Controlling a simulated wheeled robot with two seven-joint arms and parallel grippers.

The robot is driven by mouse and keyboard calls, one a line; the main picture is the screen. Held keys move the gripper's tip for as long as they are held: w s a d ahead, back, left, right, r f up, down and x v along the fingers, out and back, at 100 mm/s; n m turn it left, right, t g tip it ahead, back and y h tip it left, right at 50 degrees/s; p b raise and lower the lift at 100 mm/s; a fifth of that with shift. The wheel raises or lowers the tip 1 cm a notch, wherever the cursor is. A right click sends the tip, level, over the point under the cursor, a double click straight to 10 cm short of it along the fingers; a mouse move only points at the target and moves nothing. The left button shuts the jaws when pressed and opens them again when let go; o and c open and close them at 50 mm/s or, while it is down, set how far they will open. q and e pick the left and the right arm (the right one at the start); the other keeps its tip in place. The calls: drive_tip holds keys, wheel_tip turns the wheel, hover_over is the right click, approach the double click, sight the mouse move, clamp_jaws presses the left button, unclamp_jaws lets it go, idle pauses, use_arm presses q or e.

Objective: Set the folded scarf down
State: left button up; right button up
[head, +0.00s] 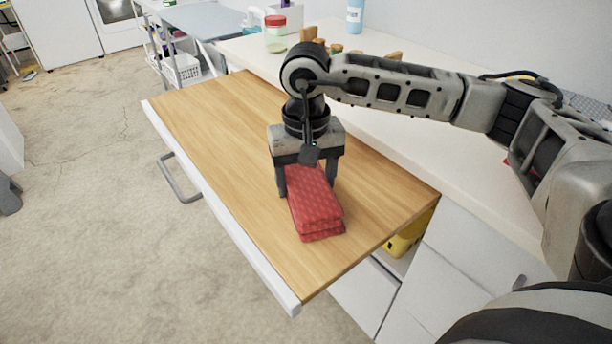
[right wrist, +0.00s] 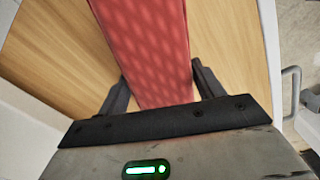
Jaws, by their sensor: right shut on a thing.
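The folded red scarf (head: 316,208) lies lengthwise between the fingers of my right gripper (head: 306,182), over the wooden pull-out board (head: 215,125). My right gripper points down and is shut on the scarf near its far end. In the right wrist view the scarf (right wrist: 150,45) runs up from between the two fingers (right wrist: 160,90). The scarf looks very low over the wood or resting on it; I cannot tell whether it touches. My left gripper is not in view.
The board has a white front edge with a grey handle (head: 178,180). Bare wood lies around the scarf. Behind is a white counter (head: 385,145) with a red-lidded jar (head: 276,35) and a blue bottle (head: 355,16). A yellow thing (head: 402,240) sits under the board's right end.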

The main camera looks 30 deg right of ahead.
sight(305, 176)
drive_tip(key=shift+f, duration=0.2)
drive_tip(key=o, duration=0.9)
drive_tip(key=shift+r, duration=0.1)
drive_tip(key=shift+o, duration=0.8)
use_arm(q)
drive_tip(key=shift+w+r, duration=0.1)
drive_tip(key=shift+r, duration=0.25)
use_arm(e)
drive_tip(key=shift+r, duration=0.1)
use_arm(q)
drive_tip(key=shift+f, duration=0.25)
use_arm(e)
wheel_tip(305, 176, up, 12)
